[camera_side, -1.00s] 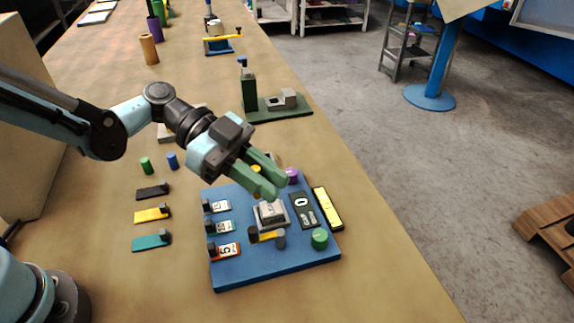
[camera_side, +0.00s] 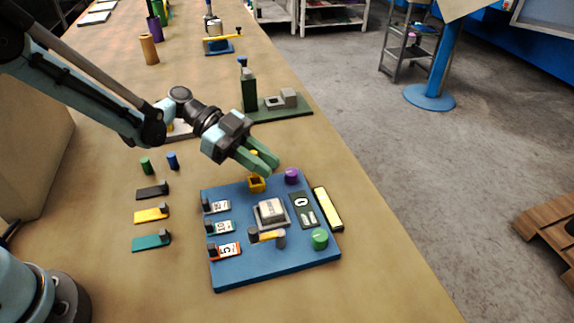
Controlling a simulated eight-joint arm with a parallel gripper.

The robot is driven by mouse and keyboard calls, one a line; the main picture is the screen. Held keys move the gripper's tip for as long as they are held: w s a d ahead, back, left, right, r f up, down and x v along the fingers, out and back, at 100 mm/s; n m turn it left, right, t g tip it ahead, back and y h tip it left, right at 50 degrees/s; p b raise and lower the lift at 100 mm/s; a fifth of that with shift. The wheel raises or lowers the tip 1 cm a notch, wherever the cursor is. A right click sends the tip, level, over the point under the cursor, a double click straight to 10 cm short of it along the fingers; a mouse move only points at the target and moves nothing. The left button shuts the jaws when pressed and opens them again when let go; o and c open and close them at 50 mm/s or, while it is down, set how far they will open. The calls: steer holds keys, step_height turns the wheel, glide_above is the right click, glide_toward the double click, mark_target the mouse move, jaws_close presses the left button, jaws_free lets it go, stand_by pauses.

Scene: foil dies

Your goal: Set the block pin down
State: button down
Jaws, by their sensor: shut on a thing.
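My gripper (camera_side: 265,160) is shut above the back edge of the blue board (camera_side: 240,274). A small yellow piece, which looks like the block pin (camera_side: 254,153), shows at its green fingers; most of it is hidden by them. A small gap seems to separate fingers and block, but I cannot tell the exact height.
The board carries a grey block (camera_side: 270,213), a purple knob (camera_side: 291,176), a green knob (camera_side: 319,239) and several numbered tags. Coloured strips (camera_side: 151,215) lie to the left. A green stand (camera_side: 249,90) is behind. Bare table lies between strips and board.

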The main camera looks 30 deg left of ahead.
mark_target(263, 183)
steer(key=shift+w+a+f, duration=0.15)
steer(key=shift+w+f, duration=0.05)
steer(key=shift+f, duration=1.75)
steer(key=shift+f, duration=0.2)
steer(key=c, duration=1)
jaws_free()
steer(key=v, duration=1.2)
steer(key=s+a+r+n+t+y, duration=0.2)
steer(key=s+n+y, duration=0.2)
steer(key=n, duration=0.2)
steer(key=s+a+r+n+t+y, duration=0.1)
steer(key=s+r+n+t+y, duration=0.1)
steer(key=s+n+y, duration=0.2)
steer(key=s+a+r+n+t+y, duration=0.2)
steer(key=s+n+t+y, duration=0.1)
steer(key=n, duration=0.5)
steer(key=shift+s+a+y, duration=0.15)
steer(key=shift+s+y, duration=0.1)
steer(key=shift+y, duration=0.35)
steer(key=shift+s+a+y, duration=0.2)
steer(key=shift+s+y, duration=0.05)
steer(key=shift+y, duration=0.35)
